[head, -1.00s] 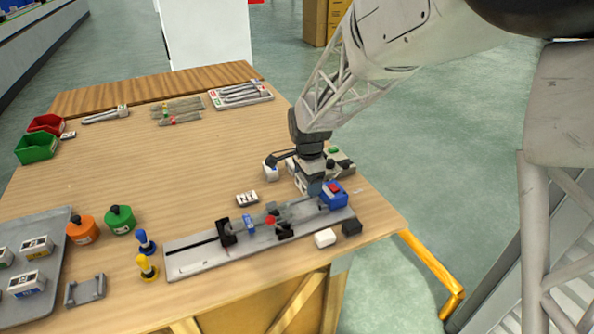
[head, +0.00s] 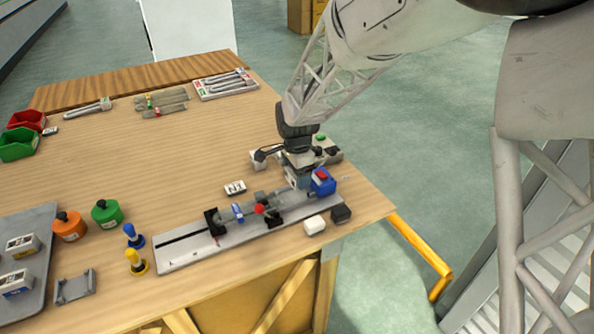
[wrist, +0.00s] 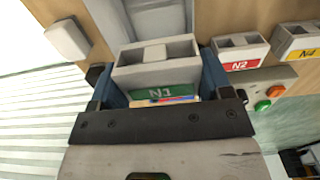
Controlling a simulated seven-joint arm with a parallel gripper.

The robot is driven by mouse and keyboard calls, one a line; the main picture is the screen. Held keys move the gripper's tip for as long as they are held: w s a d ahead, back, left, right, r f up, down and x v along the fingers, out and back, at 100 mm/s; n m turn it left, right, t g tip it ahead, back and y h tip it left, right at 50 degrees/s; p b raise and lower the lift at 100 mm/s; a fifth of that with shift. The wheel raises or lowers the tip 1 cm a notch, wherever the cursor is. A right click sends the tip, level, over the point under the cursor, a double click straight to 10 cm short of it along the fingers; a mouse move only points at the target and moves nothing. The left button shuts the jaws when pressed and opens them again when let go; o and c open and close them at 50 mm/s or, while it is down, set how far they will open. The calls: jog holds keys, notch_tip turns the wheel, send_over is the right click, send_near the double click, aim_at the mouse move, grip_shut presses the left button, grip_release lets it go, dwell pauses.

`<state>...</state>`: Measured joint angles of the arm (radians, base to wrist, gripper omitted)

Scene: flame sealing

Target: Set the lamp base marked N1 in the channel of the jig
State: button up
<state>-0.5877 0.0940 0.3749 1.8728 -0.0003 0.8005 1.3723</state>
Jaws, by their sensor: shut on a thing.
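My gripper (head: 298,180) is shut on the lamp base N1 (wrist: 155,75), a pale grey block with open pockets on top and a green N1 label. In the head view my gripper is at the right end of the jig (head: 180,257), a long grey plate with a dark slot, close beside a blue block with a red top (head: 322,181). The gripper hides most of the base there. I cannot tell whether the base touches the channel.
Bases N2 (wrist: 240,62) and N4 (wrist: 303,48) stand to the right in the wrist view, near a control box with a green button (wrist: 262,105). A white block (head: 314,226) and a black block (head: 341,213) lie before the jig. Yellow (head: 136,262) and blue (head: 134,236) pegs stand left.

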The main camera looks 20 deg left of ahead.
aim_at(297, 196)
jog(key=shift+f, duration=2.85)
jog(key=shift+f, duration=0.1)
